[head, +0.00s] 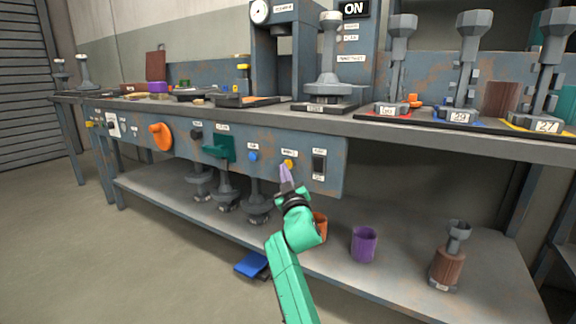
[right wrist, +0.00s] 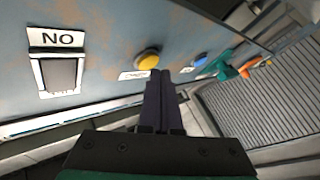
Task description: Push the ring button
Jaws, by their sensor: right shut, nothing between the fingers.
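A round yellow button (head: 288,163) sits on the front panel of the bench, under a small label too small to read. It also shows in the right wrist view (right wrist: 148,60). A blue button (head: 253,156) sits to its left, also with a small label. I cannot read which one is marked as the ring button. My right gripper (head: 285,168) is shut and empty, its purple fingertips right at the yellow button. In the right wrist view the fingertips (right wrist: 160,76) are close beside the button; I cannot tell whether they touch. My left gripper is not in view.
A dark rocker switch (head: 319,165) is right of the yellow button. A green part (head: 219,148) and an orange handle (head: 161,136) are farther left on the panel. The lower shelf holds a purple cup (head: 364,244) and an orange cup (head: 320,226) near my right arm.

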